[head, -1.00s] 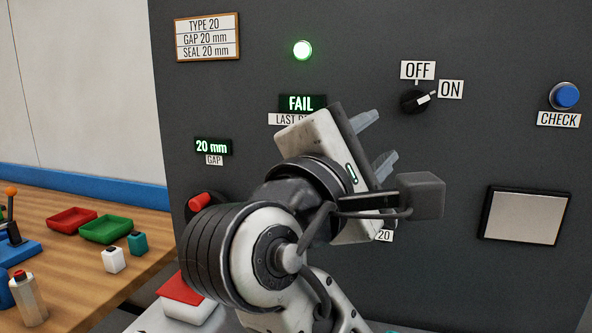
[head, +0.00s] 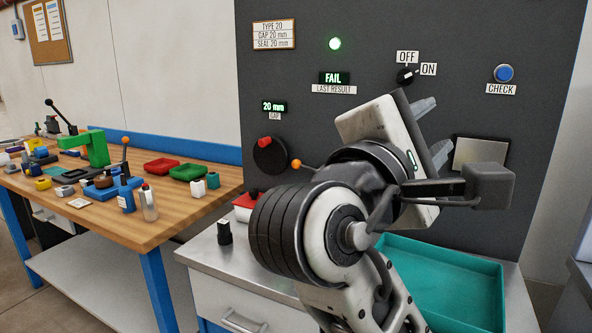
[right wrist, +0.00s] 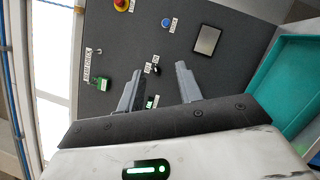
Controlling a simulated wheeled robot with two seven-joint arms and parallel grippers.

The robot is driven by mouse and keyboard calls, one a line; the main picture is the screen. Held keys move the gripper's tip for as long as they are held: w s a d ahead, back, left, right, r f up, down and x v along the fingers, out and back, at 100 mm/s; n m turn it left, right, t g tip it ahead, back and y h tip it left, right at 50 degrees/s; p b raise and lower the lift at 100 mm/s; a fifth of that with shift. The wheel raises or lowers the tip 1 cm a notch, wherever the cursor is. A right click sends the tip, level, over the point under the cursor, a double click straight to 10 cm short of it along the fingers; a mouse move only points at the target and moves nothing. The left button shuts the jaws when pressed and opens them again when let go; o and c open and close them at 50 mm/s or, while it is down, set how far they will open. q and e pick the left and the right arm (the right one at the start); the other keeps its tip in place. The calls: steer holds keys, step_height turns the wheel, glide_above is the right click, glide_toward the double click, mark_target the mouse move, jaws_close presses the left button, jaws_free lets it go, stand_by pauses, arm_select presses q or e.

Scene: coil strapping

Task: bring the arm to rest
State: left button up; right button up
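My right gripper (head: 434,128) is raised in front of the dark test panel (head: 350,95) in the head view. Its fingers are apart with nothing between them; the right wrist view also shows the open fingers (right wrist: 159,85) pointing towards the panel. My right arm is bent at the front centre and hides part of the panel and cabinet top. My left gripper is not in view.
The panel has a black switch (head: 407,76), a blue CHECK button (head: 504,73) and a lit FAIL display (head: 333,78). A teal tray (head: 470,303) lies below the arm. A cluttered wooden workbench (head: 165,215) stands at left.

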steer(key=w+f+n+t+y, duration=0.1)
steer(key=w+f+y, duration=0.25)
steer(key=f, duration=0.45)
steer(key=w+f+n+y, duration=0.1)
steer(key=w+f+y, duration=0.2)
steer(key=w+f, duration=0.35)
step_height(320, 180, down, 18)
steer(key=s+a+m+g+y, duration=0.2)
steer(key=s+y, duration=0.1)
steer(key=y, duration=0.2)
steer(key=s+d+f+m+g+y, duration=0.2)
steer(key=s+f+m+y, duration=0.3)
steer(key=s+f+m, duration=0.7)
steer(key=s+f+g, duration=0.1)
steer(key=s+f, duration=0.5)
steer(key=f, duration=0.2)
steer(key=shift+s+d, duration=0.25)
steer(key=shift+d, duration=0.15)
